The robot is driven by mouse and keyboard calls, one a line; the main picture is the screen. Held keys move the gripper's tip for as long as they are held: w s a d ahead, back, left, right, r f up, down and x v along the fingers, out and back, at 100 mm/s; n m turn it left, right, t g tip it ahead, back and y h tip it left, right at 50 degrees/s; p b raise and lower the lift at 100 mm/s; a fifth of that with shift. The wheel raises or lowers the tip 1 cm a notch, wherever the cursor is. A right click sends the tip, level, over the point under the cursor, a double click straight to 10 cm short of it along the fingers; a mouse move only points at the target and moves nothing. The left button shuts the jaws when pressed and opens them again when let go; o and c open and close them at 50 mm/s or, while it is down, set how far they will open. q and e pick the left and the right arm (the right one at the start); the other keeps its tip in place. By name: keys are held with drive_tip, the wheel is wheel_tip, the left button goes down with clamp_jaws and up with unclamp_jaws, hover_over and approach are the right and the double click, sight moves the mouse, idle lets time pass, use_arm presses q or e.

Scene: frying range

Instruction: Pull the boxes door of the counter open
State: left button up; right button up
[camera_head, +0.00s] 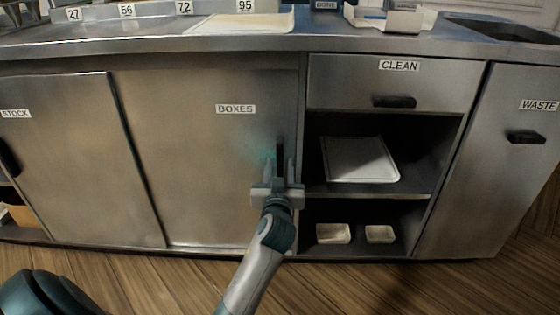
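The BOXES door (190,160) is a flat steel panel in the counter front, left of the open shelves. It looks closed, flush with the front. Its dark upright handle (280,153) is near the door's right edge. My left gripper (281,172) is in front of the handle, its two fingers apart and one on each side of the handle's lower part. The fingers look open, with no clear contact on the handle. The handle's lower end is hidden by the gripper. My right gripper is not in view.
Right of the door are the CLEAN drawer (350,85), an open shelf with a white tray (357,158), two small containers (333,233) below, and the WASTE door (500,150). The STOCK door (70,160) is at left. The wooden floor (400,285) in front is clear.

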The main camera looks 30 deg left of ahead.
sight(280, 160)
use_arm(q)
drive_tip(key=shift+b+x, duration=0.3)
drive_tip(key=shift+x, duration=1.9)
clamp_jaws()
